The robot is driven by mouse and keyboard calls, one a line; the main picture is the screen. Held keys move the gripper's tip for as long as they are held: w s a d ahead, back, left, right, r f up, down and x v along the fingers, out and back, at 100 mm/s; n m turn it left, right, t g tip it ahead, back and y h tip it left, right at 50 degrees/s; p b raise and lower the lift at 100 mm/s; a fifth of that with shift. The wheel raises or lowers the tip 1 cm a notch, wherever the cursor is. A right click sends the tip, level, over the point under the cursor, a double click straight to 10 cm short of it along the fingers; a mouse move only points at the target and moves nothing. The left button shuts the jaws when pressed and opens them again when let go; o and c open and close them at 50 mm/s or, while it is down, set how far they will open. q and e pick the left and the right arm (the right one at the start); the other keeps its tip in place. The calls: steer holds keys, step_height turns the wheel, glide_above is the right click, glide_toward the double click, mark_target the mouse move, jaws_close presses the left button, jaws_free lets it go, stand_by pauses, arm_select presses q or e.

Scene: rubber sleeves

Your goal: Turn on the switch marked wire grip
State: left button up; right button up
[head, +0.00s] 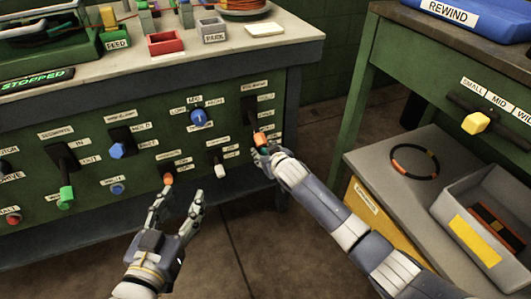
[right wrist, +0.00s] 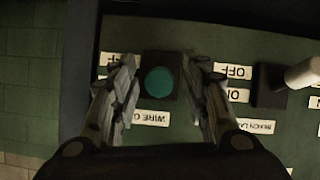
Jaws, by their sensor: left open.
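In the right wrist view, the wire grip switch shows a round teal knob (right wrist: 159,81) on a dark base, with a partly covered label (right wrist: 150,117) beginning "WIRE G". OFF and ON labels sit beside it. My right gripper (right wrist: 163,75) is open, with one finger on each side of the knob and gaps visible. My left gripper (head: 178,205) is open and empty in front of the panel's lower middle.
A switch with a white lever (right wrist: 302,73) stands close beside the teal one. An orange knob (head: 259,138) shows just above my right gripper, and another orange knob (head: 168,179) is near my left. A side bench (head: 375,170) stands right; floor between is clear.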

steer(key=shift+s, duration=0.15)
steer(key=shift+s+d, duration=0.1)
steer(key=shift+s, duration=0.1)
steer(key=v, duration=1.1)
steer(key=shift+r, duration=0.25)
steer(key=shift+s, duration=0.1)
